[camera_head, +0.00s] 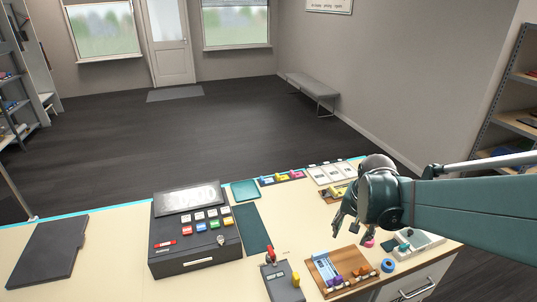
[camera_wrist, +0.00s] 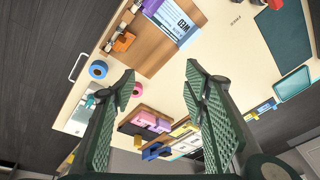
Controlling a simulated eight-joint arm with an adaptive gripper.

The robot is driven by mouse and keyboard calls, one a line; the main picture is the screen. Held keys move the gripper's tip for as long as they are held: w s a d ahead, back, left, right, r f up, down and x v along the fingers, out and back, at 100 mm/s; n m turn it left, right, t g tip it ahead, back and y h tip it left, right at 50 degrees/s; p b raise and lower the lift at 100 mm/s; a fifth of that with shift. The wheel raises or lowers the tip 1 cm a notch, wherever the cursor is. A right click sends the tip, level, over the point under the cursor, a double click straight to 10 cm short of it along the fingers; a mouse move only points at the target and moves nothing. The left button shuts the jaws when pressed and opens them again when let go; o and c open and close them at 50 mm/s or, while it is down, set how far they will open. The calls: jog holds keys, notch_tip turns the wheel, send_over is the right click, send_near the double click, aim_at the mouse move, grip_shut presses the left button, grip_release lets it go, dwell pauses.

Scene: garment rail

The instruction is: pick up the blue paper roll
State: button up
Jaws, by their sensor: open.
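The blue paper roll (camera_head: 388,265) lies on the cream counter near its front edge, just right of the wooden board. It shows as a blue ring in the wrist view (camera_wrist: 98,69), outside the left finger and clear of it. My gripper (camera_head: 350,236) is open and empty above the counter, behind and left of the roll in the head view. In the wrist view my gripper (camera_wrist: 161,78) has its fingers wide apart, with bare counter between the tips.
A pink roll (camera_wrist: 137,90) lies close to the left finger. A wooden board (camera_head: 322,279) with cards and clips lies left of the blue roll. A pale tray (camera_head: 425,243) is to its right. The dark register (camera_head: 193,262) stands further left.

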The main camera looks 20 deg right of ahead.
jog(key=s+d+f+m+g+p, duration=0.15)
jog(key=d+f+m, duration=0.25)
jog(key=d, duration=0.5)
jog(key=m+y+p, duration=0.1)
jog(key=m+p, duration=0.1)
jog(key=m, duration=0.1)
send_over(389, 263)
jog(key=shift+g, duration=0.35)
jog(key=f, duration=0.4)
jog(key=shift+a, duration=0.2)
jog(key=shift+s+d+f, duration=0.2)
jog(key=shift+d, duration=0.05)
jog(key=shift+f, duration=0.1)
jog(key=shift+f, duration=1.2)
jog(key=shift+f, duration=0.2)
jog(key=shift+w+f, duration=0.1)
jog(key=shift+f, duration=2.3)
